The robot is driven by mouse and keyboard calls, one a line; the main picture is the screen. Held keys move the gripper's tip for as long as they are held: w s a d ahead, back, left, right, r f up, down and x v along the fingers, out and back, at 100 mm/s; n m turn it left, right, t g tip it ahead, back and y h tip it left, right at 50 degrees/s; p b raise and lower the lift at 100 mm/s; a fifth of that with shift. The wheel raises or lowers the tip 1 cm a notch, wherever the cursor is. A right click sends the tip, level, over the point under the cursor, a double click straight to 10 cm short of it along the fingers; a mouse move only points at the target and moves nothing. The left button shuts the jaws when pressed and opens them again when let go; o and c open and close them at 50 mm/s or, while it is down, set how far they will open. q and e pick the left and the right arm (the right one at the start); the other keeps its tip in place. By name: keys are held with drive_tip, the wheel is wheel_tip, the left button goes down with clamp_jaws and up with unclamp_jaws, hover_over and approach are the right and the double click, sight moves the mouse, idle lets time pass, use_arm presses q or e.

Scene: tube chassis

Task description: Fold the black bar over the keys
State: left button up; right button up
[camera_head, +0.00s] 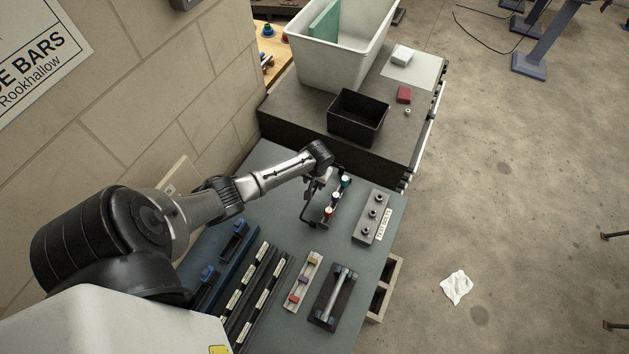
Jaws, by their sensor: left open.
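My left arm reaches in from the left, and its open gripper (320,182) is over the far end of a dark key plate. Several coloured keys (329,211), red, white and green, stand in a row on that plate. A thin black bar (305,212) shows along the left side of the row, beside the keys. The wrist and gripper partly hide the bar's far end, so I cannot tell whether the fingers touch it. My right gripper is out of view.
A grey block with posts (372,214) stands right of the keys. A holder with coloured pieces (303,282), a block with a metal bar (335,296) and dark rails (256,299) lie nearer. A black bin (357,117) stands behind on a darker bench.

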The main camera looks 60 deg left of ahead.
use_arm(q)
clamp_jaws()
idle(0.5)
drive_tip(key=shift+a, duration=0.1)
